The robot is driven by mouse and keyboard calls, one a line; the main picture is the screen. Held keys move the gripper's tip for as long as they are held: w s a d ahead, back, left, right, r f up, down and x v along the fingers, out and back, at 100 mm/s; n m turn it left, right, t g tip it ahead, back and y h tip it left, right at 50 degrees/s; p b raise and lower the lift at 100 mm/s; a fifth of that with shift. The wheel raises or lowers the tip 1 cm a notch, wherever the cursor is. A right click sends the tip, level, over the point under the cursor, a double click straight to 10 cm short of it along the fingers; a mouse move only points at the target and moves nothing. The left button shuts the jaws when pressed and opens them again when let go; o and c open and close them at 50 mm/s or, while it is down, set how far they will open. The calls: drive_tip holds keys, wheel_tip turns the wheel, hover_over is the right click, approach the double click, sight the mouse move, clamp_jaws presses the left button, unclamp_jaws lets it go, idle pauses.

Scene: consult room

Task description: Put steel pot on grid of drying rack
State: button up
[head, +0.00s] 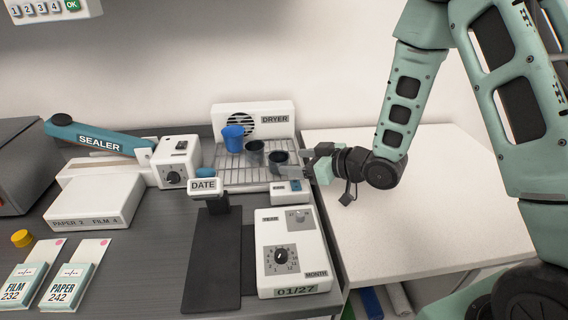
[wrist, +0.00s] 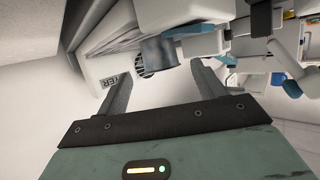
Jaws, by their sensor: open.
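The drying rack is the wire grid (head: 225,178) in front of the white dryer (head: 222,117). Which dark pot is the steel one is unclear. My gripper (head: 298,161) is open at the rack's right edge, fingers pointing left toward the nearer pot. In the wrist view a grey pot (wrist: 159,51) shows beyond the open fingers, apparently clear of them.
A DATE stamp (head: 205,187) and a white YEAR/MONTH box (head: 291,250) stand in front of the rack. A blue-armed sealer (head: 98,140) is to the left. The pale table (head: 430,210) at right is bare.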

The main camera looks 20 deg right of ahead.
drive_tip(key=v, duration=0.4)
drive_tip(key=shift+s+d, duration=0.15)
drive_tip(key=s+a+g+h, duration=0.1)
drive_tip(key=s+a, duration=0.1)
drive_tip(key=s+a+g+h, duration=0.2)
drive_tip(key=s+a+r+g+h, duration=0.1)
drive_tip(key=s+a, duration=0.1)
drive_tip(key=s, duration=0.1)
drive_tip(key=shift+a+r+h, duration=0.1)
drive_tip(key=shift+a+h, duration=0.15)
drive_tip(key=shift+h, duration=0.15)
drive_tip(key=s+a+g, duration=0.1)
drive_tip(key=s, duration=0.2)
drive_tip(key=s+a+r+g+h, duration=0.1)
drive_tip(key=s, duration=0.3)
drive_tip(key=s+g+h, duration=0.1)
drive_tip(key=s+g, duration=0.1)
drive_tip(key=s, duration=0.1)
drive_tip(key=shift+s+a+r, duration=0.2)
drive_tip(key=shift+a+r, duration=0.2)
drive_tip(key=s+r+g+h, duration=0.1)
drive_tip(key=s+r+g, duration=0.1)
drive_tip(key=s, duration=0.8)
drive_tip(key=shift+a+g, duration=0.4)
drive_tip(key=shift+g, duration=0.1)
